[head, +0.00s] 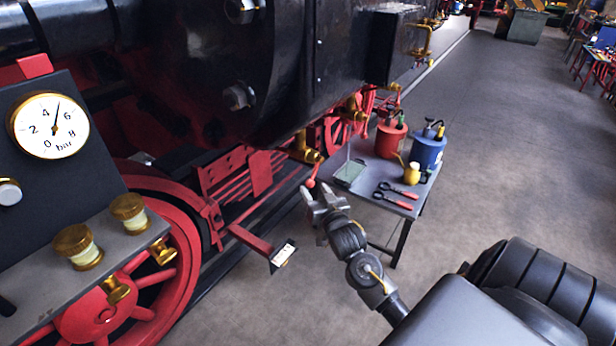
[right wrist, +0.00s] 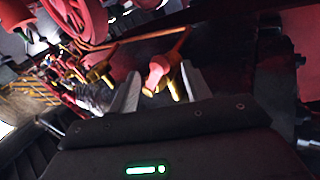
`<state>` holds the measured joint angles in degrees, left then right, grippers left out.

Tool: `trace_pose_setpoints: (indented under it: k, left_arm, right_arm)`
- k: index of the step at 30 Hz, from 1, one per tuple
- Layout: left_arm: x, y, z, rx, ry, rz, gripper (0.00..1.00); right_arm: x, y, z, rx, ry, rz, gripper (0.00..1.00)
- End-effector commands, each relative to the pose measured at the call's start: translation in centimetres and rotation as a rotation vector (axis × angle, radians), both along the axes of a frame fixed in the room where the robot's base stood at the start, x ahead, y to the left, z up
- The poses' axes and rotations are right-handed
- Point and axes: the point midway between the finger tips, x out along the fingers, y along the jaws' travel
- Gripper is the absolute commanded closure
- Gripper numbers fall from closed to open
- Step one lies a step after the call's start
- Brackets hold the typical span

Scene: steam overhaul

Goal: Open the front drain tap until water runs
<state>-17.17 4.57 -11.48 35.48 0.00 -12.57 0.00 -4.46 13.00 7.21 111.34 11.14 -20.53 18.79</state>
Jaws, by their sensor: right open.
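A brass drain tap (head: 306,150) hangs under the black cylinder, with a thin lever ending in a red knob (head: 311,183). My right gripper (head: 319,193) is open just below the tap, its fingers near the red knob. In the right wrist view the red knob (right wrist: 155,76) shows between the two open fingers, apart from at least one of them; contact is hard to tell. Brass tap parts (right wrist: 172,52) lie behind it. No water shows at the tap. My left gripper is not in view.
A pressure gauge (head: 48,125) stands left. A red step bracket (head: 250,240) juts out below. Open floor lies right.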

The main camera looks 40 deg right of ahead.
Motion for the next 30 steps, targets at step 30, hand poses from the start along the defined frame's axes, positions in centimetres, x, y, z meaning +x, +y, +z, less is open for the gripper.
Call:
trace_pose_setpoints:
  k: [30]
  left_arm:
    - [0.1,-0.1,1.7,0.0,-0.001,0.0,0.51]
  right_arm:
    - [5.9,-1.7,0.0,0.0,0.001,0.001,0.85]
